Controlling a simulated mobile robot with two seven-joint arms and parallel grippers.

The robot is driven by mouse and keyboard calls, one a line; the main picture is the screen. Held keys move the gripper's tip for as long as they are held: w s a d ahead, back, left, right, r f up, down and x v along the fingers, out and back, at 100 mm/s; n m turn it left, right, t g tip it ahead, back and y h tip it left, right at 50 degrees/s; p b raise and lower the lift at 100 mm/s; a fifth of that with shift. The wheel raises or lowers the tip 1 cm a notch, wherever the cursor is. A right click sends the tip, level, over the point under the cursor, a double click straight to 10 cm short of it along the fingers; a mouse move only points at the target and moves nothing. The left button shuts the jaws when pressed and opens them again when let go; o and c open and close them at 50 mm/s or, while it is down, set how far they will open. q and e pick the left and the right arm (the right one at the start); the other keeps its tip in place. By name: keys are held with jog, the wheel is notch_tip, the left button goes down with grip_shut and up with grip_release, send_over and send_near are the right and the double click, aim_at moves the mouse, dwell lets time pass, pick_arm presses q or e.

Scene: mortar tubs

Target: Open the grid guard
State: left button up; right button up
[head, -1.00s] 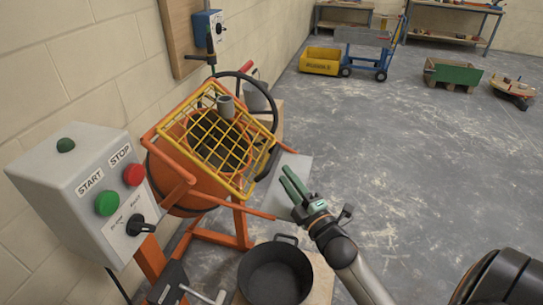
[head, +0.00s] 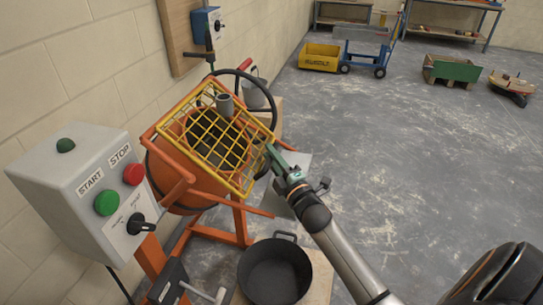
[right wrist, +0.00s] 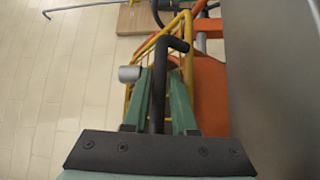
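The grid guard (head: 207,150) is a yellow wire grid lying tilted over the drum mouth of the orange mixer (head: 180,182). A grey tube-like piece (head: 225,104) stands at its upper part. A black handle sticks out at the guard's right side; it shows in the right wrist view as a bent black bar (right wrist: 178,44). My right gripper (head: 271,152) is at this handle. In the right wrist view its green fingers stand apart on either side of the bar, with no clear grip on it. My left gripper is not in view.
A grey control box (head: 85,190) with START and STOP buttons stands at left. A black handwheel (head: 272,92) is behind the mixer. The floor at right is mostly clear.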

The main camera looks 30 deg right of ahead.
grip_shut()
dwell(1.2)
